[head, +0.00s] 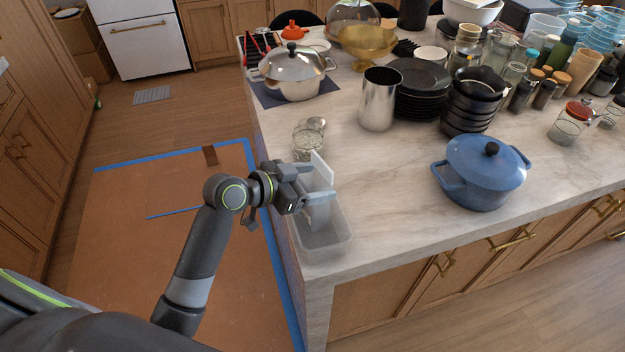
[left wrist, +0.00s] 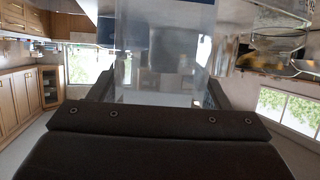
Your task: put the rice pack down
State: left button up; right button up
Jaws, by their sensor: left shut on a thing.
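My left gripper (head: 321,181) is over the near left corner of the marble island. It is shut on a pale, greyish, see-through pack, taken to be the rice pack (head: 317,212). The pack hangs below the fingers, its lower end at or inside a clear tub (head: 325,242) on the counter corner. I cannot tell whether it touches the tub's floor. In the left wrist view the pack (left wrist: 165,62) fills the space between the two dark fingers, and the room shows through it. My right gripper is not in view.
A glass jar (head: 307,143) stands just behind the gripper. A steel cylinder (head: 379,100), black plates (head: 424,88) and a blue pot (head: 481,172) stand farther right. The marble counter (head: 385,200) is clear between the tub and the blue pot.

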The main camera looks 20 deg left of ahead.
pick_arm(q)
jog(key=shift+f+b, duration=0.35)
jog(key=shift+f, duration=0.1)
dwell(0.5)
jog(key=o, duration=1.4)
jog(key=shift+a, duration=0.1)
jog(key=shift+b+v, duration=1)
jog(key=shift+v, duration=7.65)
